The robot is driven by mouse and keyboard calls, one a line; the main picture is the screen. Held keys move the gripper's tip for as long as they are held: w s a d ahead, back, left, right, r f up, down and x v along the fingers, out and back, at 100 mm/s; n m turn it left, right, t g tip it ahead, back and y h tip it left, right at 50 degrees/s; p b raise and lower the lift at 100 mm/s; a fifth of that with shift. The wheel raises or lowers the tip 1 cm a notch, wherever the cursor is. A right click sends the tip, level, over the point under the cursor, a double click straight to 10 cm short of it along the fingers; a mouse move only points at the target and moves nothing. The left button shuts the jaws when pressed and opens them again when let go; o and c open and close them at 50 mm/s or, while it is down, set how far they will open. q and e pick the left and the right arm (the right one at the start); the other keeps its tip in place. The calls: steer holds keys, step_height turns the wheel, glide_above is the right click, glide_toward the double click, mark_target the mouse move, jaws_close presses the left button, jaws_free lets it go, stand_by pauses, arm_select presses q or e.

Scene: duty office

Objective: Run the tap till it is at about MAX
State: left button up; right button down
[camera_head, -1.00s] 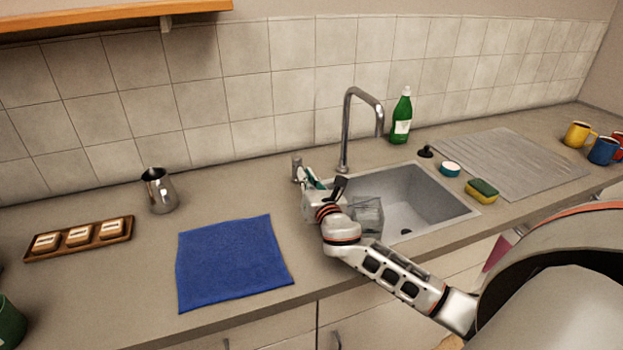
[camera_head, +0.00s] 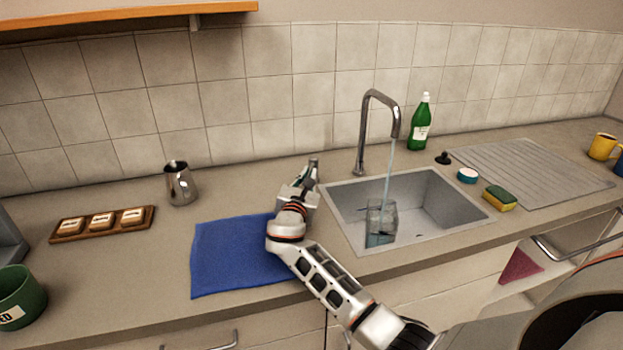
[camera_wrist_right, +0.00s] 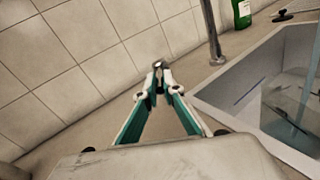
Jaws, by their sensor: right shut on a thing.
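The chrome tap (camera_head: 364,125) stands behind the sink (camera_head: 430,205), and a stream of water (camera_head: 389,170) falls from its spout. The stream goes into a clear container (camera_head: 382,218) standing in the left part of the sink. Bluish water shows in the container's lower part; no MAX mark can be read. My right gripper (camera_head: 312,172) is left of the sink, shut on the small metal tap handle (camera_head: 314,162). In the right wrist view the fingertips (camera_wrist_right: 158,80) close on this handle (camera_wrist_right: 158,65). My left gripper is out of view.
A blue cloth (camera_head: 235,260) lies left of the sink, partly under my right arm. A steel pitcher (camera_head: 180,184) and a wooden tray (camera_head: 70,235) are further left. A green bottle (camera_head: 420,125), sponge (camera_head: 499,198) and draining area (camera_head: 530,170) are to the right.

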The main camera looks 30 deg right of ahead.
steer(key=c, duration=2.2)
jaws_free()
steer(key=shift+o, duration=0.2)
steer(key=v, duration=1.2)
